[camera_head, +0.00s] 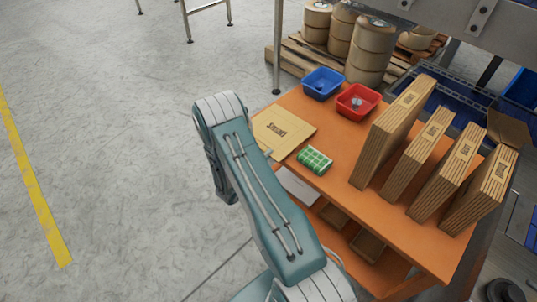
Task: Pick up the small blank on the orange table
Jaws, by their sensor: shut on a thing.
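The small blank (285,128) is a flat tan cardboard sheet with a dark printed label. It shows at the left end of the orange table (345,185), partly behind my arm. A small grey tip of my gripper (268,154) shows past my arm at the blank's near edge and is shut on it. The rest of my gripper is hidden behind my arm. I cannot tell whether the blank is clear of the table top.
A blue bin (322,84) and a red bin (357,102) stand behind the blank. A green-and-white patterned item (314,160) and a pale flat item (297,186) lie near it. Several upright cardboard stacks (394,130) fill the right side. Open floor (120,150) lies left.

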